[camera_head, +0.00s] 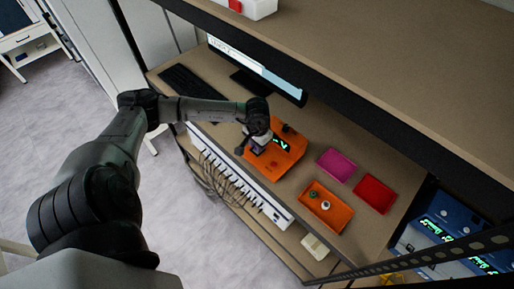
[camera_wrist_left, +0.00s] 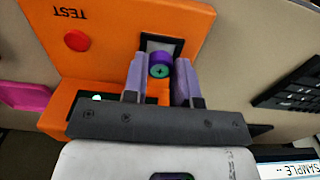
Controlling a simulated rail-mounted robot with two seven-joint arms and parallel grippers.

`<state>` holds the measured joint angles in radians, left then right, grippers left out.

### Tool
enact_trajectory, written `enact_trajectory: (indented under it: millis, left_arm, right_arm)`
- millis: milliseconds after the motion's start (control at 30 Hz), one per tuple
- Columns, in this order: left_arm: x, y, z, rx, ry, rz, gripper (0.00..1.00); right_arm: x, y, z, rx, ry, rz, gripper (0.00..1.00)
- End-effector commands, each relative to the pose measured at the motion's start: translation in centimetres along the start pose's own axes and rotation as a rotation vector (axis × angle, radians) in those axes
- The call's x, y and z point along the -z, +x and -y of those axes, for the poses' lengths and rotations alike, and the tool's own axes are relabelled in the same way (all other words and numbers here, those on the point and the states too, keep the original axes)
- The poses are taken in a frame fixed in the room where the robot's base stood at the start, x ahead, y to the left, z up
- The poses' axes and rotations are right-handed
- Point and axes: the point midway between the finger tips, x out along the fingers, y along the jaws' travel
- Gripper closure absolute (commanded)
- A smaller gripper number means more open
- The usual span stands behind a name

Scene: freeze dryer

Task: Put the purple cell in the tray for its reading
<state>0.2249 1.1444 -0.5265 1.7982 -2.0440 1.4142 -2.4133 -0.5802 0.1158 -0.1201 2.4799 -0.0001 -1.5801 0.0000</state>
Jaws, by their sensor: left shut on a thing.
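My left gripper (camera_head: 257,146) is over the orange tester (camera_head: 262,168) on the bench. In the left wrist view its two lilac fingers are shut on the purple cell (camera_wrist_left: 160,58), whose end is greenish. The cell is at the dark square slot of the tester (camera_wrist_left: 105,25); I cannot tell whether it touches the slot. A red button (camera_wrist_left: 76,40) marked TEST is beside it. The tester's display (camera_head: 281,143) shows green characters, too small to read. A magenta tray (camera_head: 336,164) and a red tray (camera_head: 375,193) look empty. An orange tray (camera_head: 327,220) holds small cells. My right gripper is out of view.
A keyboard (camera_head: 192,83) and a monitor (camera_head: 258,68) stand at the back left of the bench. A shelf (camera_head: 350,45) overhangs the back. Blue instruments (camera_head: 440,232) stand at the lower right. Bare bench lies between the tester and the trays.

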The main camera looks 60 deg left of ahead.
Motion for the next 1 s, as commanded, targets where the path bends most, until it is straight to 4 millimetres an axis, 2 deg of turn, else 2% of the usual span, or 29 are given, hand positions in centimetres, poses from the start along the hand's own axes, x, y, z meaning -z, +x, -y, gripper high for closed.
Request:
enact_trajectory:
  millis: [1000]
  left_arm:
    - [0.0, -4.0, 0.0, 0.0, 0.001, 0.0, 0.87]
  right_arm:
    - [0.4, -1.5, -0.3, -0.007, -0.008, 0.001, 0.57]
